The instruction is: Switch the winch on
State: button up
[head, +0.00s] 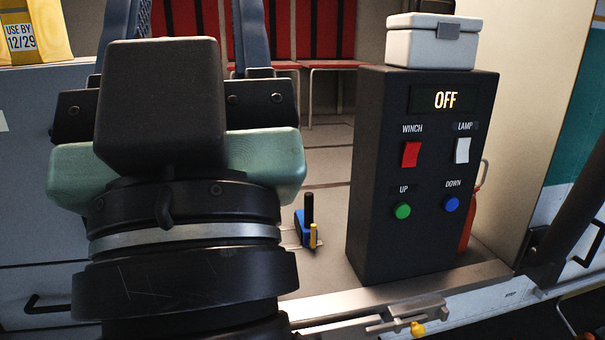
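A dark control box (425,190) stands upright at the right of the head view. Its display (444,100) reads OFF in lit letters. The red winch switch (411,154) is on the upper left of its front face, under the label WINCH. My gripper (184,30) is at the left, seen from behind, apart from the box and to the left of it. Its two blue-grey fingers stand wide apart and run up towards the top edge. I see nothing between them, though my wrist hides part of that space.
The box also carries a white lamp switch (462,150), a green UP button (403,211) and a blue DOWN button (451,204). A white case (433,42) sits on top. Red seats (325,30) are behind.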

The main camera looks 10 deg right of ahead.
aim_at(411, 149)
jog(key=i+l, duration=0.1)
jog(key=l, duration=0.35)
jog(key=i+l, duration=0.15)
jog(key=l, duration=0.3)
jog(key=i+l, duration=0.1)
jog(key=l, duration=0.3)
jog(key=i+l, duration=0.1)
jog(key=l, duration=0.35)
